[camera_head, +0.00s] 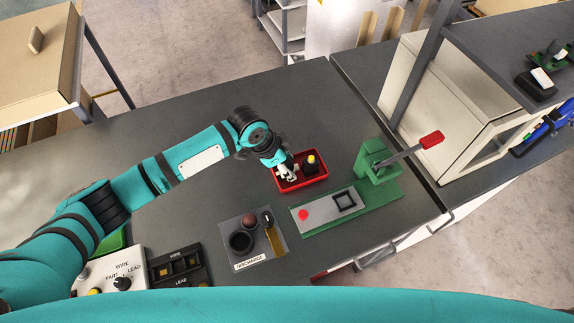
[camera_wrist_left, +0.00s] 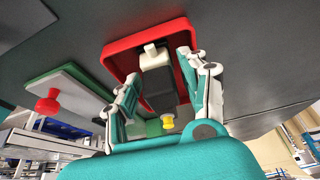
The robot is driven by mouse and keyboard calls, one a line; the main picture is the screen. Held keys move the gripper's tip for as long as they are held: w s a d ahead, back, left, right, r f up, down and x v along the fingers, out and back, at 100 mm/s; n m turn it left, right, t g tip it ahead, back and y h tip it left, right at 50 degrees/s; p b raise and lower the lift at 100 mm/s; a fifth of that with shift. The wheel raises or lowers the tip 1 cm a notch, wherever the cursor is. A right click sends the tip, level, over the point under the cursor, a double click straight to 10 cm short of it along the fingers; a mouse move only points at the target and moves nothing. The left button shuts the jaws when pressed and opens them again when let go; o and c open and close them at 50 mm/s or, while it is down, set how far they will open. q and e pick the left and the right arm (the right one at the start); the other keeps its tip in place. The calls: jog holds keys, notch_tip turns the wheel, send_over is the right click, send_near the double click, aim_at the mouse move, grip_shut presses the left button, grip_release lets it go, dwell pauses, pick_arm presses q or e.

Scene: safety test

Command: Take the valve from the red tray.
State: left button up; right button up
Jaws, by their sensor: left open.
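The red tray (camera_head: 316,181) lies on the dark bench, and it also shows in the left wrist view (camera_wrist_left: 112,62). The valve (camera_head: 311,166) is in the tray, dark with a yellow knob on top. In the left wrist view the valve (camera_wrist_left: 157,90) has a black body, a pale end and a yellow knob. My left gripper (camera_head: 288,171) points down over the left part of the tray. In its wrist view the fingers (camera_wrist_left: 160,78) are apart, on either side of the valve in the picture. Contact cannot be told. My right gripper is out of view.
A green press (camera_head: 372,160) with a red-ended lever (camera_head: 432,140) stands right of the tray, its grey plate (camera_head: 322,208) in front. A DISCHARGE pad (camera_head: 240,258) and control boxes (camera_head: 125,270) are nearer. The bench behind the tray is clear.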

pick_arm(q)
jog(key=shift+d+f, duration=0.15)
jog(key=shift+f, duration=0.15)
grip_shut()
jog(key=shift+r, duration=0.15)
